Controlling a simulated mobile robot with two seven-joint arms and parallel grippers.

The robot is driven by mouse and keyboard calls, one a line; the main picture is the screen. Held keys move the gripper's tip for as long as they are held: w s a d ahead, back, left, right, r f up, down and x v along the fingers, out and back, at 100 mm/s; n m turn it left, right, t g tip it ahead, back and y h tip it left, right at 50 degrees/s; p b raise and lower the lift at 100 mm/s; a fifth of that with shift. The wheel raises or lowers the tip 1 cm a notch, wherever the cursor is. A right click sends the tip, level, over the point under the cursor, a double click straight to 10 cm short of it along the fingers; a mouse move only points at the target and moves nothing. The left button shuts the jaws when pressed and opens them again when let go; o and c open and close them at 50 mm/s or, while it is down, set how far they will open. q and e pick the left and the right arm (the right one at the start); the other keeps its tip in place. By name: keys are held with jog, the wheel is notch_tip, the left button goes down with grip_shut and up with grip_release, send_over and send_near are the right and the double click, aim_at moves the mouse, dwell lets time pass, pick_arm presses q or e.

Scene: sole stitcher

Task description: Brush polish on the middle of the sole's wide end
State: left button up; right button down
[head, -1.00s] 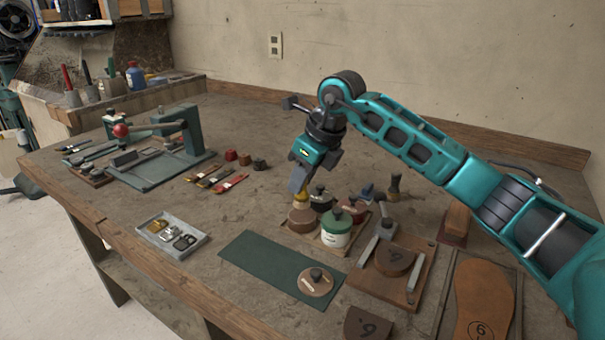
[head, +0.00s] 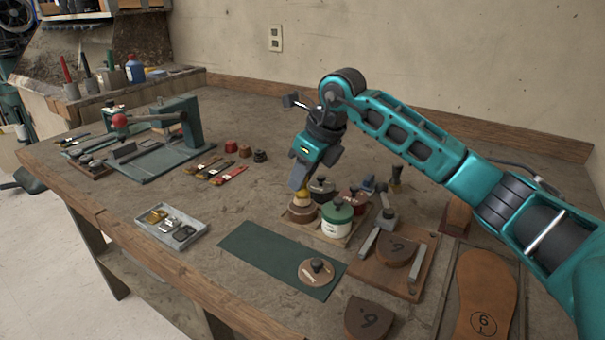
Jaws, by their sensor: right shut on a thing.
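The tan sole (head: 487,285) lies flat at the lower right, marked with a circled 6 and L. Its near end is cut off by the picture's edge. My right gripper (head: 300,188) points down over a brown round pot (head: 302,212). It is shut on a small yellowish thing (head: 302,198), likely the brush handle, at the pot's mouth. The brush's bristles are hidden. A brown round lid (head: 317,272) with a black knob lies on the dark green mat (head: 262,250). My left gripper is not in view.
A white pot with a green lid (head: 337,220) and other dark- and red-lidded pots stand close beside the brown pot. A wooden board (head: 378,272) with metal bars lies between the pots and the sole. A grey tray (head: 172,228) is at left.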

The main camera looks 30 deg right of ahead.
jog(key=shift+f, duration=0.5)
jog(key=shift+f, duration=0.1)
dwell(1.1)
jog(key=shift+r+p, duration=2.6)
jog(key=shift+r, duration=1.05)
jog(key=shift+f, duration=0.1)
